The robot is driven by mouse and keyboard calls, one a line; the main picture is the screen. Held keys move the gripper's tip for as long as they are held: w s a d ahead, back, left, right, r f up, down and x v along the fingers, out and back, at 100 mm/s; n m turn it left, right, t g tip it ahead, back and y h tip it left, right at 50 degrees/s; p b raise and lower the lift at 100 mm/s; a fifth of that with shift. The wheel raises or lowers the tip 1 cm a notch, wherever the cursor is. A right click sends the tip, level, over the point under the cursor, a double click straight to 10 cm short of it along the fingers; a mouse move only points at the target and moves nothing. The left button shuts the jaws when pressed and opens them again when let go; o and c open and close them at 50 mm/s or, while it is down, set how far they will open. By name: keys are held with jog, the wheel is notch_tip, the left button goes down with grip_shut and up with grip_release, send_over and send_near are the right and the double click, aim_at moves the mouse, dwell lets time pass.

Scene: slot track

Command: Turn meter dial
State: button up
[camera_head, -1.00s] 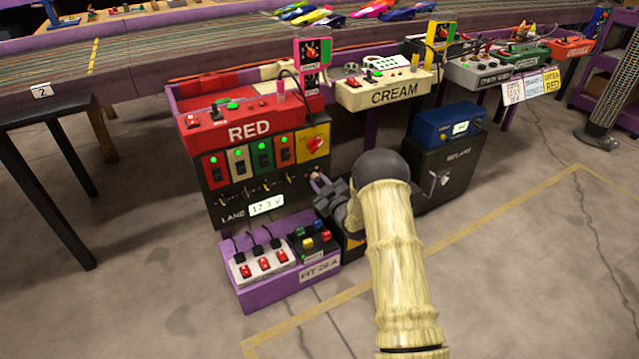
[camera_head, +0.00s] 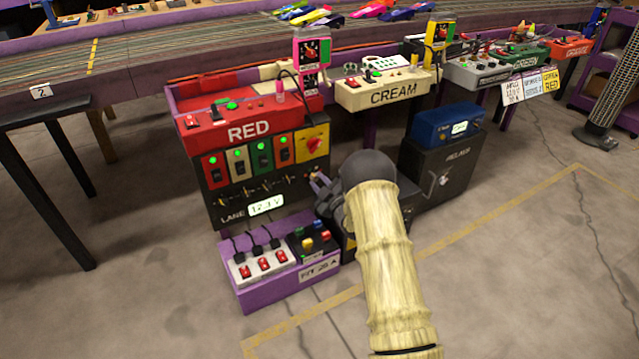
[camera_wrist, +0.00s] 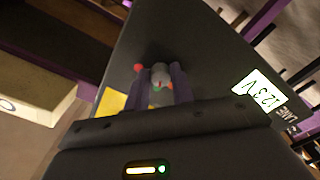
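The upright black panel under the RED box carries a lit meter display (camera_head: 266,205) reading about 12.3 V. In the wrist view the display (camera_wrist: 258,92) is at the right. A small grey knob (camera_wrist: 160,73) stands out from the dark panel in the wrist view, between the two purple fingers of my gripper (camera_wrist: 161,82). The fingers stand apart on either side of it, and I see no clear grip. In the head view my gripper (camera_head: 318,182) is at the panel's lower right edge, and my arm hides the knob.
A yellow plate with a red rotary knob (camera_head: 314,146) is above my gripper. A purple box (camera_head: 262,293) with red switches sits on the floor in front. A black cabinet with a lever (camera_head: 440,180) stands to the right. Open floor lies in front.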

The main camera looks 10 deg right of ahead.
jog(key=o, duration=0.3)
jog(key=shift+s+d, duration=0.15)
jog(key=shift+s, duration=0.15)
jog(key=p+v, duration=0.6)
jog(key=v, duration=1)
jog(key=shift+s, duration=0.4)
jog(key=shift+w+r, duration=0.1)
jog(key=shift+r, duration=0.05)
